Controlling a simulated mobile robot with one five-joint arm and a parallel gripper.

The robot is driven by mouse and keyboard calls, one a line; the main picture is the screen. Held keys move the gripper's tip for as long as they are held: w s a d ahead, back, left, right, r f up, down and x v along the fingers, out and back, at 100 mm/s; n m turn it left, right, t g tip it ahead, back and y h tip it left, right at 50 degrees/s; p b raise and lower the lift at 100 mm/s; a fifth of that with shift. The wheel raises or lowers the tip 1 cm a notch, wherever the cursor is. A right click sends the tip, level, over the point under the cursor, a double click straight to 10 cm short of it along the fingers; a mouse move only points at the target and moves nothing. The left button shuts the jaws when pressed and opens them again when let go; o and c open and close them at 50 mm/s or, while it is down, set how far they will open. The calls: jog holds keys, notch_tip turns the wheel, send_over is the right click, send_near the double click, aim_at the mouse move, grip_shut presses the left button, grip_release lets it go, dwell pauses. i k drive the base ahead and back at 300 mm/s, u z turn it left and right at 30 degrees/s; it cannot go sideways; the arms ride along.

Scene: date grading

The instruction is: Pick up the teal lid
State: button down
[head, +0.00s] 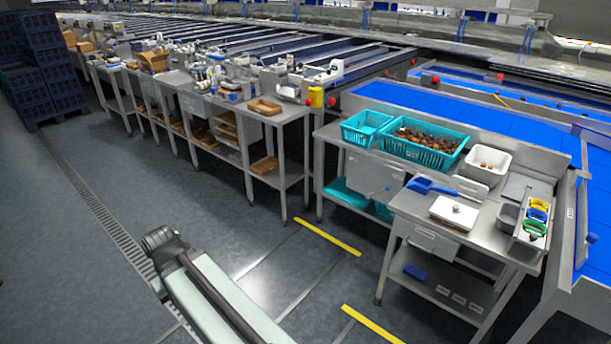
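I cannot clearly make out a separate teal lid. A small teal basket (353,134) and a larger teal crate (405,153) full of dates stand on the steel table right of centre. A flat-looking teal piece (347,196) lies on the shelf under that table; I cannot tell whether it is a lid or a crate. Another teal piece (383,212) shows beside it, partly hidden. My arm reaches up from the bottom edge over open floor, well apart from these. No gripper fingers show.
A nearer steel table (410,206) holds a blue scoop (428,187), a white scale (454,212) and coloured tools. A white tub (488,160) stands behind it. Blue conveyors (450,105) run behind. Dark crates (45,65) are stacked at far left. The floor left of the tables is clear.

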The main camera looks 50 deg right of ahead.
aim_at(338, 188)
jog(key=z, duration=1.8)
